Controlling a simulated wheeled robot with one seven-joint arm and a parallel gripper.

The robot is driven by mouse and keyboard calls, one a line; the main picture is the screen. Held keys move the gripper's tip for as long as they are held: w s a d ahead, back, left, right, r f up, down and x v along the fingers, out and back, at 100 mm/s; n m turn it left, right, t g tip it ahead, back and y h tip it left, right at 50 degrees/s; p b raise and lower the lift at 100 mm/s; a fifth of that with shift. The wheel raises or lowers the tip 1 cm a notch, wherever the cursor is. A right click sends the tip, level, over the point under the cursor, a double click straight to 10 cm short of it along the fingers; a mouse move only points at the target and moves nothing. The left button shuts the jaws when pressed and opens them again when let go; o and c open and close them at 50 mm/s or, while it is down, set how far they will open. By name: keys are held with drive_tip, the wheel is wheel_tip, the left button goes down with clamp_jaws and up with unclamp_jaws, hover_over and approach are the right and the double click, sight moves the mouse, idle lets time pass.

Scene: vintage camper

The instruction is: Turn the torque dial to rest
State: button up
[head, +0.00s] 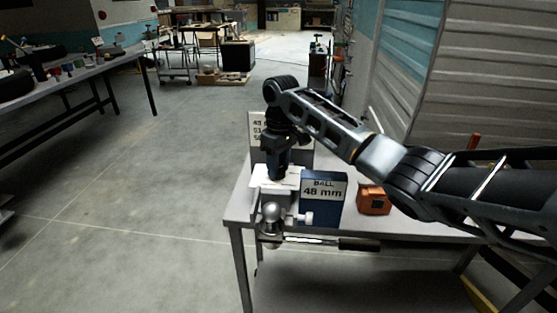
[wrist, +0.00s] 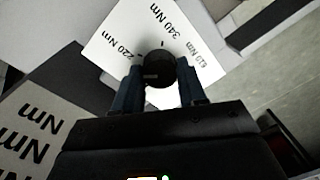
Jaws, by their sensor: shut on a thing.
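The torque dial (wrist: 158,67) is a round black knob on a white plate (wrist: 113,38) in the wrist view. The plate reads 220 Nm, 340 Nm and 610 Nm, with tick marks around the knob. My gripper (wrist: 159,88) has its two blue fingers on either side of the knob, shut on it. A faint light mark shows on the knob, but I cannot tell its setting. In the head view my gripper (head: 279,168) points down at the white plate (head: 266,185) at the bench's left end. The dial is hidden there.
A blue sign (head: 322,210) reading "BALL 48 mm" stands right beside the plate. A metal tow ball (head: 270,212) is in front. A white sign (head: 257,128) stands behind my gripper. An orange box (head: 374,201) sits on the bench (head: 240,205). Open floor lies to the left.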

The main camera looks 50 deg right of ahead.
drive_tip(key=n+p, duration=0.1)
drive_tip(key=n, duration=0.3)
drive_tip(key=shift+n+p, duration=0.3)
drive_tip(key=shift+p, duration=0.1)
drive_tip(key=shift+n+p, duration=0.55)
drive_tip(key=shift+n, duration=1.35)
drive_tip(key=o, duration=1.1)
drive_tip(key=shift+c, duration=0.2)
drive_tip(key=shift+w+r+b, duration=0.15)
drive_tip(key=shift+r+b, duration=0.25)
drive_tip(key=shift+r, duration=3.5)
